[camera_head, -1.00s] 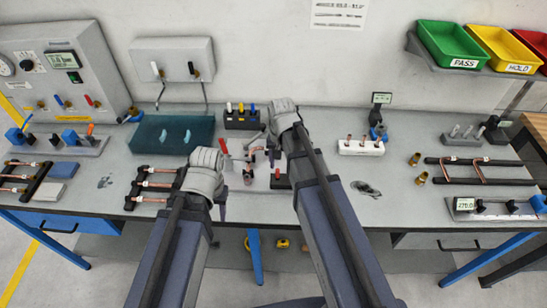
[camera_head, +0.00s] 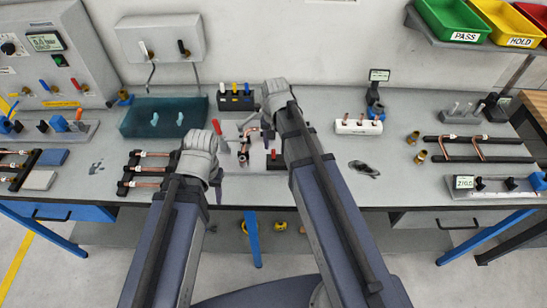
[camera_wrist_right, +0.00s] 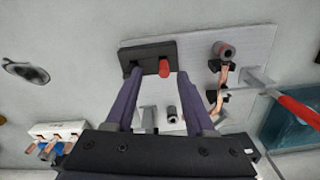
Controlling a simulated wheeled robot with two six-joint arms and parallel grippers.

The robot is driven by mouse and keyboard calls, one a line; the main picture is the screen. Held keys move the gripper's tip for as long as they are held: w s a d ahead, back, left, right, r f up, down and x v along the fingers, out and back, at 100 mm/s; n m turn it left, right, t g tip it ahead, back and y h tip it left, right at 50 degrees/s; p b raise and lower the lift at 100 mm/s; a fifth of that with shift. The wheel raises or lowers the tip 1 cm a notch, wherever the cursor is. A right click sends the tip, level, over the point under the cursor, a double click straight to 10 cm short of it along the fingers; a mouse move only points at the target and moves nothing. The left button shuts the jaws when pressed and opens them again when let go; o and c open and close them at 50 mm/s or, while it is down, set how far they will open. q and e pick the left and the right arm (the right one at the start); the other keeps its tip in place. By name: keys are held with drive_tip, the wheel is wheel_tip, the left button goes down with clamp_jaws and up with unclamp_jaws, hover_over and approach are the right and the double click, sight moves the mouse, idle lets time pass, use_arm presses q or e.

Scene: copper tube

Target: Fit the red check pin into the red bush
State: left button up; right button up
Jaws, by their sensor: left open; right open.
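A red pin (camera_head: 275,154) stands in a small black block at the bench's middle; the right wrist view shows the same red pin (camera_wrist_right: 165,68) in its black holder (camera_wrist_right: 140,57). My right gripper (camera_wrist_right: 158,76) is open and empty, its fingertips near that holder, on either side of the pin in the picture; whether they are level with it I cannot tell. In the head view my right gripper (camera_head: 276,96) hides part of the bench behind it. A dark reddish bush (camera_wrist_right: 224,50) is beside the holder on a grey plate (camera_wrist_right: 245,38). My left gripper (camera_head: 203,148) is open, left of the plate.
A tool with a red handle (camera_wrist_right: 300,110) lies near the plate. A rack with coloured tops (camera_head: 236,102) and a teal tray (camera_head: 150,122) stand behind. Copper tube racks (camera_head: 140,183) are at left, a white block (camera_head: 358,127) at right.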

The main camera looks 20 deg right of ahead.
sight(274, 150)
drive_tip(key=f+b, duration=0.4)
drive_tip(key=f, duration=0.1)
drive_tip(key=shift+w+a, duration=0.2)
drive_tip(key=shift+w, duration=0.1)
drive_tip(key=shift+r, duration=0.15)
clamp_jaws()
